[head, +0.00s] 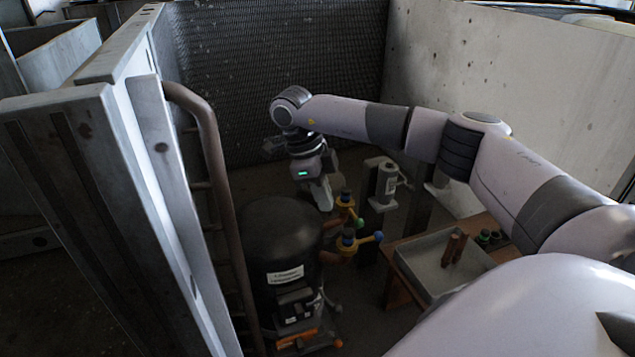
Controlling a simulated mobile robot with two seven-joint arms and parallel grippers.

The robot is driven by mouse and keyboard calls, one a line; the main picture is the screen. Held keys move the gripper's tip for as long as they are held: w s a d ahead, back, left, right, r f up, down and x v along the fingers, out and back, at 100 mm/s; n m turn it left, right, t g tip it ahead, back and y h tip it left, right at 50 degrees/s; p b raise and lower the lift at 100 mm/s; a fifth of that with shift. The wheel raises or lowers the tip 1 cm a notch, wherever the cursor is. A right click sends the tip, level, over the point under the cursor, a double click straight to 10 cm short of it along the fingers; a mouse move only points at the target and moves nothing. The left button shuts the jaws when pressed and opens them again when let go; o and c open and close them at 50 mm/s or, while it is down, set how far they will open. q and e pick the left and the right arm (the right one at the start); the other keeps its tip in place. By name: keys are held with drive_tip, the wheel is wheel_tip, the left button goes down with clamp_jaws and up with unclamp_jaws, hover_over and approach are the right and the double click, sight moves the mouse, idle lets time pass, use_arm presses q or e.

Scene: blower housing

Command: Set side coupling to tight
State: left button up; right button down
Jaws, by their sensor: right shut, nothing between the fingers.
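A dark rounded blower housing (275,238) with a white label stands at the lower middle. Two yellow-handled fittings, which look like couplings, sit at its right side. The lower fitting (349,239) has a dark, bluish top and a yellow handle pointing right to a blue tip. I cannot tell which is the side coupling or how tight either is. My right gripper (322,198) points down, shut and empty, just left of the upper fitting; contact is unclear. My left gripper is out of view.
A grey cylindrical device (385,183) stands on a post behind the fittings. A grey tray (424,265) with brown cylinders sits on a wooden table at right. A brown rail (214,165) and tall metal panels border the left; walls close the back and right.

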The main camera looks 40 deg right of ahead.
sight(355, 217)
use_arm(q)
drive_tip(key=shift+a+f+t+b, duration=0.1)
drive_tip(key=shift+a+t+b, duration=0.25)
drive_tip(key=shift+b, duration=0.3)
use_arm(e)
drive_tip(key=s+d+f, duration=0.2)
drive_tip(key=s, duration=0.1)
drive_tip(key=shift+s+d+f, duration=0.2)
drive_tip(key=shift+s+d, duration=0.1)
drive_tip(key=shift+d, duration=0.05)
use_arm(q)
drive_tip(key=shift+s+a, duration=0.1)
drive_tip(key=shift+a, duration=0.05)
use_arm(e)
drive_tip(key=shift+d, duration=0.1)
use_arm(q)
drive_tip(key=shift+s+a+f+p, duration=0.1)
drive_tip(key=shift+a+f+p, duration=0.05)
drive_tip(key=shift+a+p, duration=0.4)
use_arm(e)
drive_tip(key=shift+s+d+n, duration=0.1)
drive_tip(key=shift+n, duration=0.2)
